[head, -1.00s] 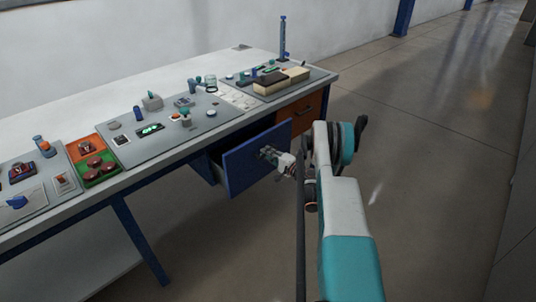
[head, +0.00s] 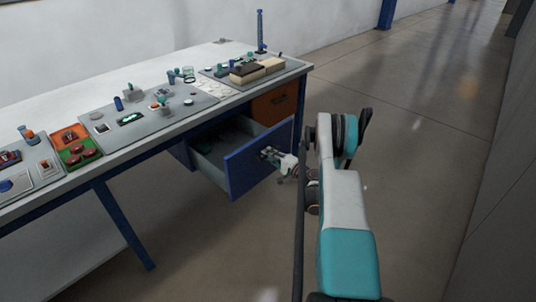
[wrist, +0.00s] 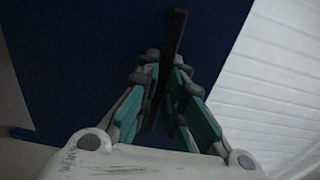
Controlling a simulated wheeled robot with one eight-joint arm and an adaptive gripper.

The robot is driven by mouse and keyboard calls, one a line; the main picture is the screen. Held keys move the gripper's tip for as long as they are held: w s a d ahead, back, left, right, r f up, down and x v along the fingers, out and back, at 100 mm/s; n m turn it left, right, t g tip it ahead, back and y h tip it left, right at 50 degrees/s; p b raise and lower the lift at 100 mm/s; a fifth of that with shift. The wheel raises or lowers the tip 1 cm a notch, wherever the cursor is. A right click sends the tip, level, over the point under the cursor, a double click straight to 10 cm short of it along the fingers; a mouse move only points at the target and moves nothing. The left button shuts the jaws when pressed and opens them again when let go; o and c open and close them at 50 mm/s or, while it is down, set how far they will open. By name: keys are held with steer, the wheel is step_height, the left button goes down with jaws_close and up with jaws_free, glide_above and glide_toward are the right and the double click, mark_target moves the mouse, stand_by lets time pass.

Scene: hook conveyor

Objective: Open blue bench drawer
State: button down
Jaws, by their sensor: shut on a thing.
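The blue bench drawer (head: 252,172) stands out from under the workbench, with its grey inside showing behind the blue front. The drawer front also fills much of the wrist view (wrist: 75,70). My gripper (head: 270,156) is at the drawer front. In the wrist view my gripper (wrist: 160,95) has its teal-lined fingers closed on the dark bar handle (wrist: 175,35), one side on each face of it. In the head view the handle is mostly hidden by the fingers.
The workbench (head: 200,135) carries grey boards with small parts, and a red and green tray (head: 78,153). An orange drawer (head: 275,103) beside the blue one is shut. A blue bench leg (head: 125,225) stands at the left. The floor to the right is clear.

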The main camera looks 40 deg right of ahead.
steer(key=c, duration=1.7)
jaws_free()
